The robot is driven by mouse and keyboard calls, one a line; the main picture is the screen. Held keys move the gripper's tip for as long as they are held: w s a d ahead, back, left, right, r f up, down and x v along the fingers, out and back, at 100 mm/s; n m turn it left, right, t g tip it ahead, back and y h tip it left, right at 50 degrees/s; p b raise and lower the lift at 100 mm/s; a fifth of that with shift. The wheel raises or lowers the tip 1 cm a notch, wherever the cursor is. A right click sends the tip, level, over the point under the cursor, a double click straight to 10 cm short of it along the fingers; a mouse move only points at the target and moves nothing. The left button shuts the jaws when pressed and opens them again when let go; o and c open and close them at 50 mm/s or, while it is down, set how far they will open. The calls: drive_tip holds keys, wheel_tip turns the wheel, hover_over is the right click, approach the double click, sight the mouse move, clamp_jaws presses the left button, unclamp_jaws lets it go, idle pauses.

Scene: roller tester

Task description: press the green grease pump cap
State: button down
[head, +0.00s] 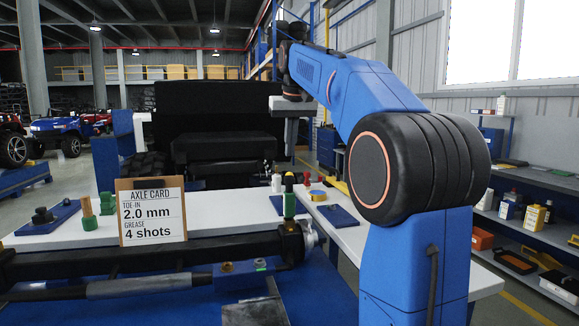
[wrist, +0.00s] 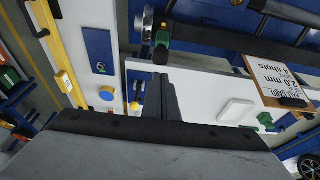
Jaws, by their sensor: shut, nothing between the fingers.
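A green upright piece (head: 289,205) with a yellow band and a dark top stands at the axle's right end in the head view. It looks like the grease pump, but I cannot clearly make out a green cap on it. In the wrist view a green piece with a dark end (wrist: 163,42) shows just beyond my fingertips. My gripper (head: 291,148) points down above the white bench, higher than the green piece and apart from it. In the wrist view my gripper (wrist: 160,80) has its fingers together with nothing between them.
An axle card (head: 152,212) reading "Grease 4 shots" stands at the left on the white bench (head: 225,212). The dark axle (head: 150,258) runs across the front. A blue plate (head: 338,215), a yellow round piece (head: 317,195) and small bottles stand near the green piece.

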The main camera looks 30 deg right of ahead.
sight(289, 176)
drive_tip(key=x, duration=0.3)
drive_tip(key=s+x, duration=0.1)
drive_tip(key=x, duration=0.1)
drive_tip(key=shift+w+a+f, duration=0.1)
drive_tip(key=shift+f, duration=0.55)
drive_tip(key=shift+f, duration=1.45)
drive_tip(key=shift+r, duration=0.4)
drive_tip(key=w+d+v, duration=0.1)
drive_tip(key=v, duration=1.2)
drive_tip(key=shift+a+r, duration=0.3)
drive_tip(key=shift+a, duration=0.05)
drive_tip(key=shift+s+r, duration=0.1)
